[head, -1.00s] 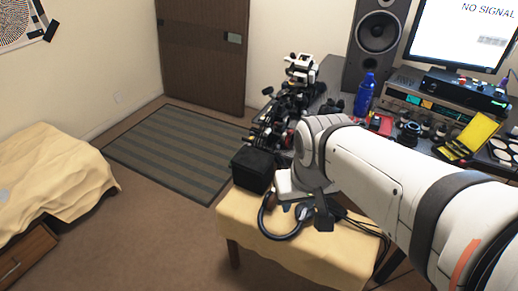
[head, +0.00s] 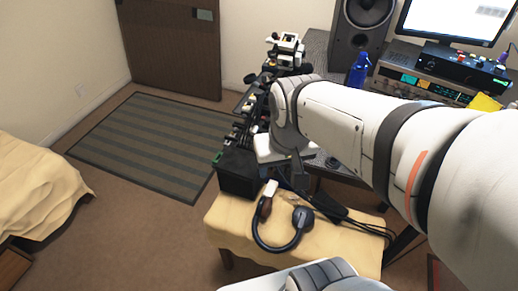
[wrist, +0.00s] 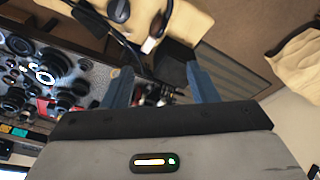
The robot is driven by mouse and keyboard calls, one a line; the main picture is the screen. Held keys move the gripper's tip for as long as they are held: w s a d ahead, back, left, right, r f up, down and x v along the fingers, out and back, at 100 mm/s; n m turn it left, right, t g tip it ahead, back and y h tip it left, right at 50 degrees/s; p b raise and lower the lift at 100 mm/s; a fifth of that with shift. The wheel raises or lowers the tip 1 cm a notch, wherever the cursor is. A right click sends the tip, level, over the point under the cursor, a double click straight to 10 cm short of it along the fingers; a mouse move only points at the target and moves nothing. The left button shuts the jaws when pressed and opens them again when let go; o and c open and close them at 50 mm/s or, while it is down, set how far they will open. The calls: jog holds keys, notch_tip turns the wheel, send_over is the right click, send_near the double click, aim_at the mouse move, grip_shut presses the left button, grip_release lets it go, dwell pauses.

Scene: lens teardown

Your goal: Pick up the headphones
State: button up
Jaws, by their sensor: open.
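The dark headphones (head: 275,248) lie on a small table with a yellow cloth (head: 335,250) in the head view. The curved band faces the front, and both ear cups show, with a small white piece beside the left cup. Part of the headphones (wrist: 118,10) shows at the top edge of the wrist view; the rest is cut off by the frame. My gripper (wrist: 161,82) is open, its two blue-grey fingers apart with nothing between them. In the head view its end is above and behind the headphones, apart from them, with its fingers mostly hidden.
A black box (head: 238,173) stands at the table's back left corner. Black cables (head: 350,222) lie right of the headphones. Behind are a cluttered desk with a blue bottle (head: 358,70) and a speaker (head: 362,35). Floor at the left is free around a striped rug (head: 150,150).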

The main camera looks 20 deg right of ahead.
aim_at(262, 206)
jog(key=shift+o, duration=1.2)
jog(key=w+f+m+b, duration=0.1)
jog(key=w+f+b, duration=0.2)
jog(key=f, duration=0.6)
jog(key=w+f+m+g+b, duration=0.1)
jog(key=w+f+b, duration=0.3)
jog(key=f, duration=0.4)
jog(key=w+f+m+g+b, duration=0.1)
jog(key=w+f+m+b, duration=0.2)
jog(key=f+b, duration=0.3)
notch_tip(262, 206, down, 4)
jog(key=shift+w+r, duration=0.15)
jog(key=shift+w, duration=0.4)
jog(key=shift+m+g, duration=0.3)
jog(key=shift+m, duration=0.6)
jog(key=f+b, duration=0.1)
jog(key=f, duration=0.3)
jog(key=w+f+b, duration=0.1)
jog(key=f, duration=0.4)
jog(key=w+f+b, duration=0.1)
jog(key=f+b, duration=0.1)
jog(key=f, duration=0.3)
jog(key=shift+w+d+f, duration=0.1)
jog(key=shift+d, duration=0.1)
jog(key=shift+c, duration=0.5)
jog(key=c, duration=1.1)
